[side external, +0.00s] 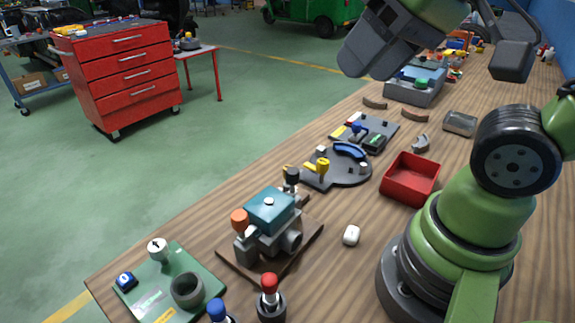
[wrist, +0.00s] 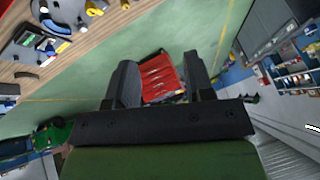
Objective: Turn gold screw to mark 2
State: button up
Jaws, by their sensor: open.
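No gold screw or mark 2 can be made out for certain. In the side external view, a yellow knob (side external: 322,165) stands on a dark rounded plate (side external: 345,176) with a blue arc. A similar dark plate (wrist: 28,44) with a blue arc shows at the upper left of the wrist view, with a yellow piece (wrist: 93,8) near it. My gripper (wrist: 160,62) is open and empty, its two dark fingers apart. It points out over the floor, away from the bench. In the side view my arm's end is high at the top, and its fingertips cannot be made out.
The wooden bench (side external: 205,237) holds a blue-topped vise-like fixture (side external: 270,208), a red tray (side external: 411,180), a green board (side external: 165,296) and red and blue knobbed posts in front. A white piece (side external: 351,235) lies on bare wood. A red drawer cabinet (side external: 127,78) stands on the floor.

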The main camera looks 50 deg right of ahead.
jog(key=w+f+n+g+h, duration=0.1)
jog(key=w+n+g, duration=0.25)
jog(key=w, duration=0.35)
jog(key=n+g+h, duration=0.4)
jog(key=n+g, duration=0.2)
jog(key=n, duration=0.3)
send_over(286, 166)
jog(key=w+a, duration=0.2)
jog(key=a, duration=0.1)
notch_tip(286, 166, down, 15)
jog(key=shift+m, duration=0.25)
jog(key=x, duration=0.9)
jog(key=shift+f, duration=0.25)
grip_shut()
